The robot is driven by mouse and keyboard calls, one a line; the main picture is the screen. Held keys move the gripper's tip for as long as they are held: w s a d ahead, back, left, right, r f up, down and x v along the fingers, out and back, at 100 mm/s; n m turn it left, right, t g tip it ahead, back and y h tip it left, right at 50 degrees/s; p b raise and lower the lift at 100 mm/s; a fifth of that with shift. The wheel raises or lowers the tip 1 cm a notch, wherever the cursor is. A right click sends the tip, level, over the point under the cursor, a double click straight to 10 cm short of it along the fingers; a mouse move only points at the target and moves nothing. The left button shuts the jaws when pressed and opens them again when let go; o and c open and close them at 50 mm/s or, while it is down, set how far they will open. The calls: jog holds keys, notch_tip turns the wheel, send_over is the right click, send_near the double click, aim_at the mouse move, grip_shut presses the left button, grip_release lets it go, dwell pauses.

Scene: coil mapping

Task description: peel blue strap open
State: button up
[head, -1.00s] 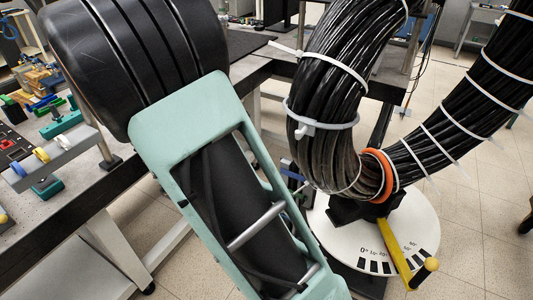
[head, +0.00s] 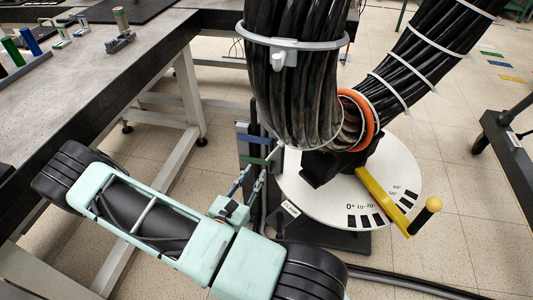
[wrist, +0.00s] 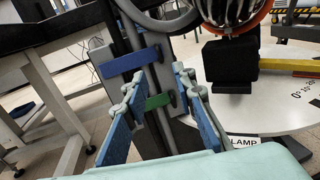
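The blue strap (wrist: 130,62) is a short flat band across a dark upright post, with one end sticking out to the left. It also shows in the head view (head: 253,139). A green strap (wrist: 155,102) sits below it on the post and shows in the head view too (head: 253,161). My gripper (wrist: 154,92) is open, its two blue-padded fingers apart and pointed at the post. The green strap appears between the fingers in the wrist view, the blue strap above them. In the head view my gripper (head: 255,173) is low in front of the post. It holds nothing visible.
A black cable bundle (head: 293,95) with white ties bends down to a round white dial base (head: 320,215) with a yellow crank (head: 385,202). A grey workbench (head: 85,85) with small objects stands at left.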

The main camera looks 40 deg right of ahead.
aim_at(256, 143)
jog(key=b+x, duration=0.2)
jog(key=x, duration=0.8)
jog(key=shift+w+d+f, duration=0.1)
jog(key=shift+w+d, duration=0.1)
jog(key=shift+d, duration=0.15)
grip_shut()
